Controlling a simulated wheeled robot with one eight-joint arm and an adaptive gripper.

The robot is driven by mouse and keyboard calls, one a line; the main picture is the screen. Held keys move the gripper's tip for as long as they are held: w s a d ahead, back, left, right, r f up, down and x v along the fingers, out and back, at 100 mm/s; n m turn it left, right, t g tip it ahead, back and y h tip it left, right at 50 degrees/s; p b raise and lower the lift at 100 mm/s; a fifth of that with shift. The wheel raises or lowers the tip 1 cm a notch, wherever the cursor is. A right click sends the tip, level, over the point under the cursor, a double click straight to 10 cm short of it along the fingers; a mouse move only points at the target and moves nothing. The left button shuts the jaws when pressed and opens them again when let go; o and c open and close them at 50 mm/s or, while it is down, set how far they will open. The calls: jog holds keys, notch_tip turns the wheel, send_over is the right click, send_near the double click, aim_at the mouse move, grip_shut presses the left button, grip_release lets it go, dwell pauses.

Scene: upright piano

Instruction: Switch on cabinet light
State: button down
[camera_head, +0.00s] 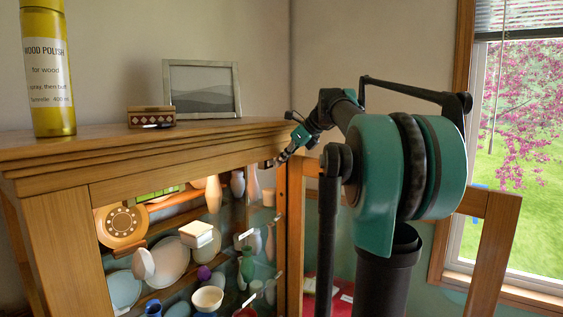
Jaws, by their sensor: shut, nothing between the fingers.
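The wooden cabinet (160,182) stands at the left, its shelves holding crockery and ornaments. The shelf contents look fairly bright, but I cannot tell whether a cabinet light is on. I cannot make out a light switch. My gripper (272,162) is small in this view, at the end of my teal and black arm. It is shut and empty, close to the upper right end of the cabinet opening, just below the cornice. I cannot tell whether it touches the wood. My arm hides part of the right side.
On the cabinet top stand a yellow wood polish bottle (50,85), a small patterned box (151,117) and a framed picture (203,88). A wood-framed glass door (492,255) appears to stand open at the right. A window (515,150) is behind it.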

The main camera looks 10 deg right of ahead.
jog(key=shift+w+a+r, duration=0.1)
jog(key=shift+a+r, duration=0.1)
jog(key=shift+a, duration=0.05)
jog(key=shift+s+a, duration=0.45)
jog(key=shift+s, duration=0.15)
jog(key=shift+s+f, duration=0.1)
jog(key=s+d+f+v, duration=0.1)
jog(key=d+f+v, duration=0.1)
jog(key=v, duration=1.1)
jog(key=shift+s, duration=0.1)
jog(key=shift+a, duration=0.1)
